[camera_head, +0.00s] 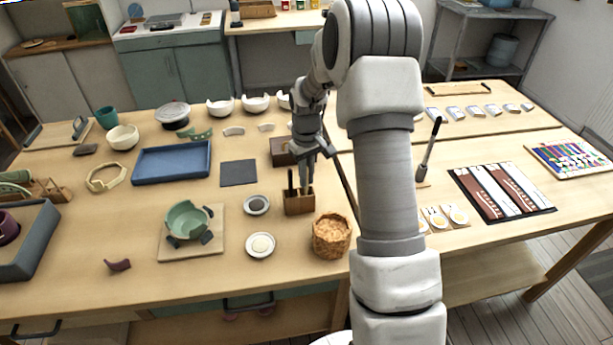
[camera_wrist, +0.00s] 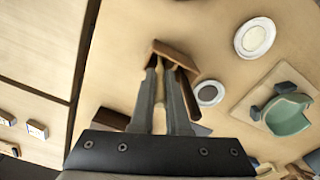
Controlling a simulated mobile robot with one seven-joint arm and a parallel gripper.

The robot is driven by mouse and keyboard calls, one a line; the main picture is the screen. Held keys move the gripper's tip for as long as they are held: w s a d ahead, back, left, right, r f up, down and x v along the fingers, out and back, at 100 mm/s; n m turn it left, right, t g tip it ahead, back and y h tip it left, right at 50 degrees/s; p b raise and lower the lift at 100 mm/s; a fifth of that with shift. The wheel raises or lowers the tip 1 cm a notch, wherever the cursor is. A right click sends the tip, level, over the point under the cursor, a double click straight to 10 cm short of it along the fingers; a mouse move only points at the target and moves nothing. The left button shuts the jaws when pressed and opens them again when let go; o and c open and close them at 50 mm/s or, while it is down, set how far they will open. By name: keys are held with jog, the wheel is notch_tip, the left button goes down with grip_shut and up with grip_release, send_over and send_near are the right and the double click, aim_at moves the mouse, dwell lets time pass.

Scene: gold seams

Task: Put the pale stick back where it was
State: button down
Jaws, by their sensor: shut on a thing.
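My gripper (camera_head: 304,180) points down over a small brown wooden holder (camera_head: 299,205) near the middle of the left table. A dark stick (camera_head: 291,181) stands upright in the left part of the holder. In the wrist view the gripper (camera_wrist: 167,72) is shut on the pale stick (camera_wrist: 170,88), which shows as a narrow tan strip between the fingers. The holder (camera_wrist: 178,54) lies at the fingertips there. The lower end of the pale stick is hidden, so I cannot tell how deep it sits in the holder.
A woven basket (camera_head: 332,236) stands just right of the holder. Two small round dishes (camera_head: 260,245) (camera_head: 257,205) and a green bowl (camera_head: 187,222) on a board (camera_head: 205,244) are to the left. A dark brown block (camera_head: 283,152) is behind the holder.

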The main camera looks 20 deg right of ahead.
jog(key=shift+f, duration=0.2)
jog(key=c, duration=0.9)
grip_release()
jog(key=shift+r, duration=0.1)
